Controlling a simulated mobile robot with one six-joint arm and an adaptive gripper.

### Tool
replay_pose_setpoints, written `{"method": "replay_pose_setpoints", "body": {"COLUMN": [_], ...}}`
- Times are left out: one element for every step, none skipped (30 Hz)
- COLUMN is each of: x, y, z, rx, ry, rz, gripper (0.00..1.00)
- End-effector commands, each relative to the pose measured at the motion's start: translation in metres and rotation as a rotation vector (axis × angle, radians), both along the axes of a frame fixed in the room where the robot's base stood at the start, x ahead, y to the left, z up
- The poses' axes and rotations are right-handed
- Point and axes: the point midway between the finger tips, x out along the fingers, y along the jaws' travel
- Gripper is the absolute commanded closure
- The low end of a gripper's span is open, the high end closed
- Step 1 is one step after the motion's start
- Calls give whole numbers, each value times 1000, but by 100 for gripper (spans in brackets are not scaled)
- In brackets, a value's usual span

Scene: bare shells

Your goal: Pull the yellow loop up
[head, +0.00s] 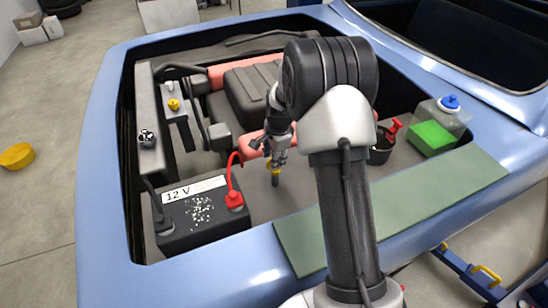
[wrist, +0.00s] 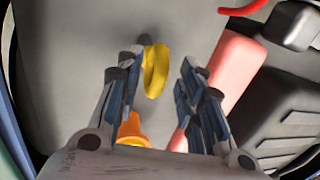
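The yellow loop (wrist: 156,71) shows in the wrist view between the fingertips of my gripper (wrist: 160,75). It lies closer to the left finger, with a gap to the right one; I cannot tell if it touches the left. An orange piece (wrist: 132,129) sits below it in that view, partly hidden by my gripper. In the head view my gripper (head: 277,150) points down into the engine bay behind the battery. The fingers are apart and hold nothing visible.
The 12 V battery (head: 199,213) with a red cable stands front left of my gripper. A black engine cover (head: 252,90) and pink-red parts lie behind. A green mat (head: 300,242) covers the fender. A blue-capped reservoir (head: 447,113) is at right.

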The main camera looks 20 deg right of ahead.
Motion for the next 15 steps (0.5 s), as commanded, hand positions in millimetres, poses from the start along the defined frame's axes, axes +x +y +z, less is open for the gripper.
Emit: {"method": "replay_pose_setpoints", "body": {"x": [0,0,0,0,0,0,0,0,0,0,0,0,0,0,0], "y": [0,0,0,0,0,0,0,0,0,0,0,0,0,0,0], "z": [0,0,0,0,0,0,0,0,0,0,0,1,1,1,1], "rx": [0,0,0,0,0,0,0,0,0,0,0,0,0,0,0], "ry": [0,0,0,0,0,0,0,0,0,0,0,0,0,0,0], "rz": [0,0,0,0,0,0,0,0,0,0,0,0,0,0,0], "gripper": [65,65,65,65,66,68,70,72,75,77,79,82,84,86,88]}}
